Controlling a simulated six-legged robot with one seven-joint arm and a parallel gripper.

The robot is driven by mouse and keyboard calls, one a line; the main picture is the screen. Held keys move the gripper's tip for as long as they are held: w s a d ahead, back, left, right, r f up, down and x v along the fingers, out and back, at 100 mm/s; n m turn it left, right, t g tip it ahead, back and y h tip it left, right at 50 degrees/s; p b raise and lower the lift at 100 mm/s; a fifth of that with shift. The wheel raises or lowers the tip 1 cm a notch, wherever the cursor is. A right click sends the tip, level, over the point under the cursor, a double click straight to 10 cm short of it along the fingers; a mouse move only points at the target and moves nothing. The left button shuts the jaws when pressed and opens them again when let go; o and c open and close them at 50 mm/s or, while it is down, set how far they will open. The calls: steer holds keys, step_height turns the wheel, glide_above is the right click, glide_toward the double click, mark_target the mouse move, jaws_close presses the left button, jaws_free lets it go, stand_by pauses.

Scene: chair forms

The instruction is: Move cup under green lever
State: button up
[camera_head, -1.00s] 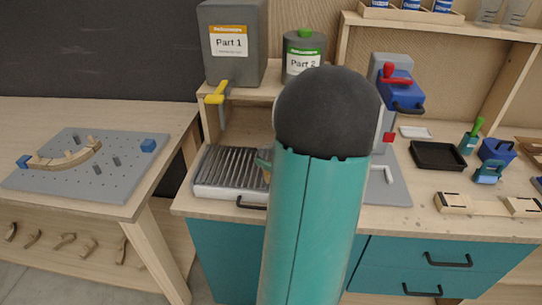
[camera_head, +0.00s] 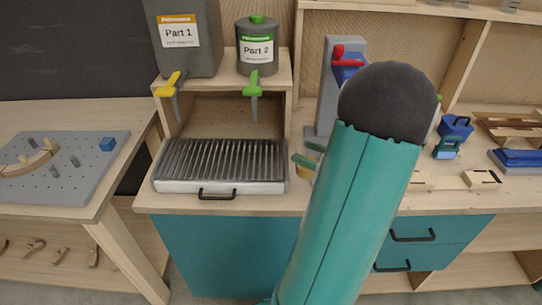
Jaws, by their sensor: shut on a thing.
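The green lever (camera_head: 253,82) hangs below the grey Part 2 container (camera_head: 257,45), at the front of the raised shelf. My gripper (camera_head: 304,154) shows only in part at the left side of my arm, just right of the ribbed tray. It is shut on the cup (camera_head: 303,172), of which a small yellowish piece shows below the fingers. My arm hides the rest of the cup. The gripper and cup are right of the green lever and lower in the picture. The ribbed tray (camera_head: 165,186) below the lever is empty.
The Part 1 container (camera_head: 183,40) with its yellow lever (camera_head: 170,85) stands left of Part 2. A grey press with a red handle (camera_head: 346,57) stands behind my arm. A blue tool holder (camera_head: 455,128) is on the right. A pegboard (camera_head: 75,165) lies on the left table.

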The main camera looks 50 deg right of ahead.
steer(key=shift+s+d+f, duration=0.15)
steer(key=shift+d+f, duration=0.05)
steer(key=shift+d, duration=0.45)
steer(key=w, duration=0.4)
steer(key=w+a, duration=0.1)
steer(key=w, duration=0.4)
steer(key=w+a, duration=0.1)
steer(key=w, duration=0.3)
steer(key=shift+w+a+r, duration=0.1)
steer(key=shift+w+a, duration=0.1)
steer(key=shift+a, duration=0.05)
steer(key=shift+w, duration=0.65)
steer(key=w, duration=0.1)
steer(key=w+f, duration=0.1)
steer(key=w, duration=0.1)
steer(key=shift+a, duration=0.2)
steer(key=shift+f, duration=0.25)
steer(key=shift+s+f, duration=0.1)
steer(key=shift+f, duration=0.1)
steer(key=o, duration=0.8)
steer(key=shift+c, duration=0.2)
